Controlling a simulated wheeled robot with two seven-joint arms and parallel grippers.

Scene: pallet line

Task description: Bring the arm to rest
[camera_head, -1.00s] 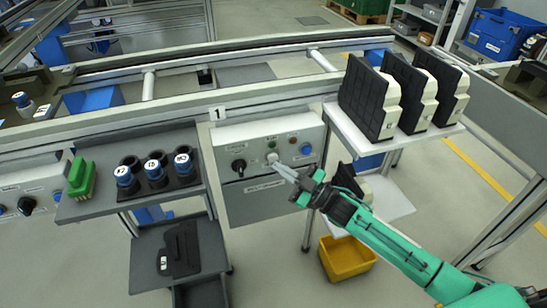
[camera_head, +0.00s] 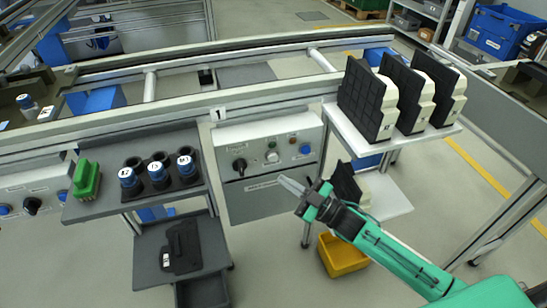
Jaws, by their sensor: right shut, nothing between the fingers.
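My right arm comes in from the lower right in the head view. Its right gripper (camera_head: 293,186) is shut and empty, with its fingers pointing up and left. The fingertips show in front of the lower right part of the control box (camera_head: 226,152). I cannot tell the exact gap between them. The box has a black rotary knob (camera_head: 239,165), a white knob (camera_head: 272,156) and a blue button (camera_head: 305,149). My left gripper is not in view.
A shelf (camera_head: 100,208) on the left holds bottles with blue caps (camera_head: 157,171) and a green brush-like block (camera_head: 86,180). Black-and-white units (camera_head: 368,100) stand on the right shelf. A yellow bin (camera_head: 340,255) is on the floor behind my arm.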

